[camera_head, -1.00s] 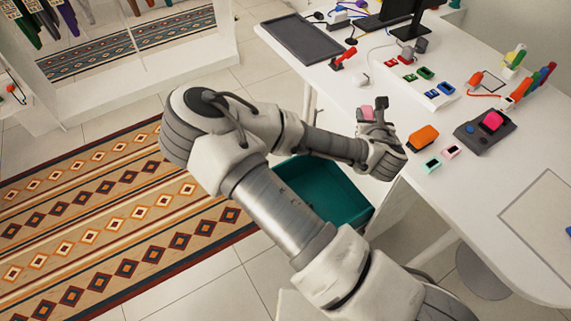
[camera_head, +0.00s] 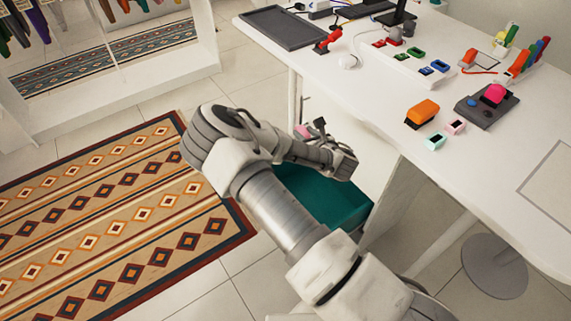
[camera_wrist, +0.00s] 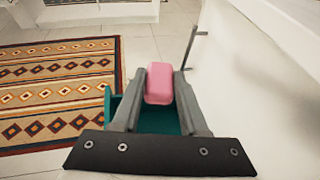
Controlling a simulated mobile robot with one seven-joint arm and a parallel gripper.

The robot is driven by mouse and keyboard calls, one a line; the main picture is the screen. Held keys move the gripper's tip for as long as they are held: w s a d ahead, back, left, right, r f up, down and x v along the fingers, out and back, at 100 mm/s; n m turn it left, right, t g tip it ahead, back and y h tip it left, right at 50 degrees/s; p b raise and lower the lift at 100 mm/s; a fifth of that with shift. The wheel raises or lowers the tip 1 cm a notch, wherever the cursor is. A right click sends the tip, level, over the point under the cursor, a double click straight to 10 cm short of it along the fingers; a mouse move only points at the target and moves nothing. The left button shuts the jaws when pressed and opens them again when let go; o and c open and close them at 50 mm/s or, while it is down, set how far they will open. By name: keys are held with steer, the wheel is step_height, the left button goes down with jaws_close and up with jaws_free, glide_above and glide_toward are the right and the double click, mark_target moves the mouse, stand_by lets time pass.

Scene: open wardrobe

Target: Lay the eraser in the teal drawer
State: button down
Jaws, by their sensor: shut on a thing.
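My gripper (camera_head: 312,130) is shut on a pink eraser (camera_wrist: 159,84). The eraser sits between the two fingertips in the wrist view, and a small pink part of it (camera_head: 301,131) shows in the head view. The teal drawer (camera_head: 338,208) is pulled open below the desk top, and my arm hides part of it in the head view. In the wrist view the drawer (camera_wrist: 158,121) shows behind and below the fingers. The eraser appears above the drawer's far end; the exact height cannot be told.
The white desk (camera_head: 490,195) stands to the right, with an orange block (camera_head: 422,112), a joystick box (camera_head: 487,110) and several small coloured items on it. A dark tray (camera_head: 283,27) lies at its far left. A patterned rug (camera_head: 110,215) covers the floor at left.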

steer(key=w+a+f+n+g+y+b, duration=0.1)
steer(key=w+a+f+y+b, duration=0.15)
steer(key=f+b, duration=0.45)
steer(key=w+a+f+n+g+y+b, duration=0.1)
steer(key=w+a+f+n+b, duration=0.2)
steer(key=f, duration=0.6)
steer(key=shift+m+h, duration=0.35)
steer(key=shift+m, duration=0.25)
steer(key=shift+s+a+f+b, duration=0.1)
steer(key=shift+f+b, duration=3.35)
steer(key=shift+f, duration=2.85)
steer(key=shift+s+f+b, duration=0.1)
steer(key=shift+f+b, duration=3.3)
steer(key=shift+f, duration=2.9)
steer(key=shift+c, duration=1.8)
jaws_free()
steer(key=shift+r, duration=0.1)
steer(key=s+d+r+p, duration=0.4)
steer(key=d+r+p, duration=0.2)
steer(key=d+r, duration=0.4)
steer(key=shift+d+r+p, duration=0.3)
steer(key=shift+d+r, duration=0.1)
steer(key=shift+d, duration=0.15)
